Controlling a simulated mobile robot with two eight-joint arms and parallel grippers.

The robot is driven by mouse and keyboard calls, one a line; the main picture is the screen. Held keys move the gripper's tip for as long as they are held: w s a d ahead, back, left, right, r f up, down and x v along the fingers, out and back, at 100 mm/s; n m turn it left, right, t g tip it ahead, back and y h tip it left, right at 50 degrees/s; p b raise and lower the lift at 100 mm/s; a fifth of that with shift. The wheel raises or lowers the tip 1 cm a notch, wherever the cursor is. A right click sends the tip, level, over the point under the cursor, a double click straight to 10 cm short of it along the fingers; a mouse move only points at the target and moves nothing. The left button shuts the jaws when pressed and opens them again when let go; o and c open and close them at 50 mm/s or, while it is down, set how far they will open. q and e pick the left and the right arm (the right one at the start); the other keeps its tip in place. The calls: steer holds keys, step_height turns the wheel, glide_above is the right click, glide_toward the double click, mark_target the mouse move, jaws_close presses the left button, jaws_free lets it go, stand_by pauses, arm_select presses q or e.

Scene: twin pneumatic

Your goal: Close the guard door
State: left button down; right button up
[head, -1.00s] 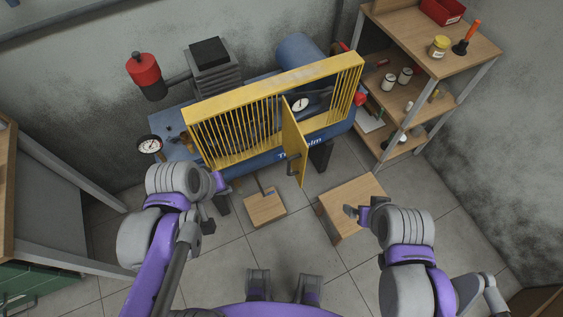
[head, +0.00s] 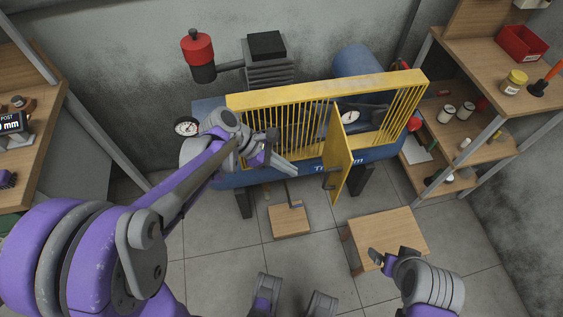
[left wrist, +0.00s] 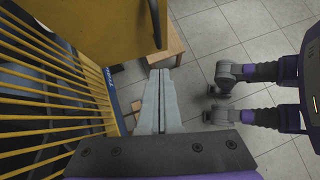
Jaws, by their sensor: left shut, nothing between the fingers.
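The guard door (head: 340,158) is a yellow panel that stands open, swung out toward me from the yellow barred guard (head: 285,120) on the blue compressor tank. A small dark handle (head: 329,180) is on its lower part. In the left wrist view the door (left wrist: 110,22) fills the top left, ahead of the fingers. My left gripper (head: 293,170) is shut and empty, in front of the bars and left of the door, apart from it. Its closed fingers (left wrist: 159,75) show in the left wrist view. My right gripper (head: 376,257) is low at the right, away from the door; its jaws are unclear.
A wooden stool (head: 388,234) stands on the floor below the door, with a small wooden board (head: 290,221) left of it. A shelf rack (head: 480,95) with jars is at the right. A pressure gauge (head: 186,126) is at the left. Tiled floor lies open in front.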

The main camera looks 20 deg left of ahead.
arm_select(q)
steer(key=w+d+f, duration=0.1)
steer(key=d+f, duration=0.2)
steer(key=d, duration=0.3)
steer(key=shift+w+d, duration=0.3)
steer(key=shift+d, duration=0.05)
steer(key=shift+d, duration=0.2)
